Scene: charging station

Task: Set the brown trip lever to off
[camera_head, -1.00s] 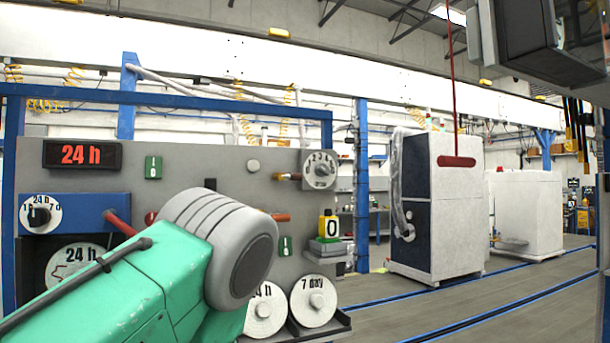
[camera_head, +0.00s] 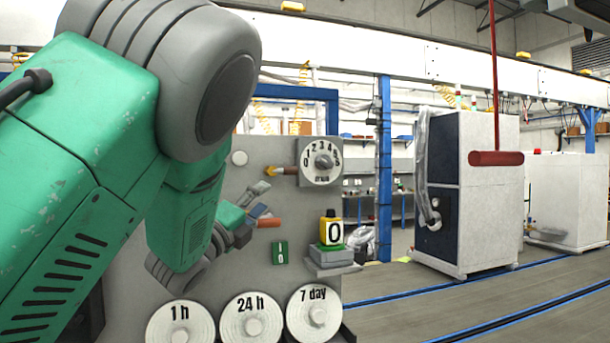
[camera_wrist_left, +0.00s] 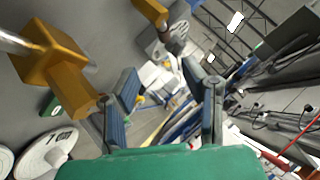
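My left gripper (camera_head: 262,200) is open in front of the grey panel (camera_head: 200,262). In the left wrist view its two fingers (camera_wrist_left: 160,82) are apart with nothing between them. A brown-gold lever (camera_head: 282,171) sticks out sideways beside the numbered dial, above the gripper. An orange-brown lever (camera_head: 268,222) lies just right of and below the fingertips, partly hidden. In the left wrist view a gold-brown block lever (camera_wrist_left: 60,62) is left of the fingers, and another brown lever (camera_wrist_left: 151,11) shows at the top. I cannot tell contact. My right gripper is not in view.
The numbered dial (camera_head: 323,161) is at the panel's upper right. A yellow counter block (camera_head: 330,230) and a green switch plate (camera_head: 280,252) are lower. Round discs (camera_head: 314,313) sit along the bottom. Floor to the right is open before a white cabinet (camera_head: 490,190).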

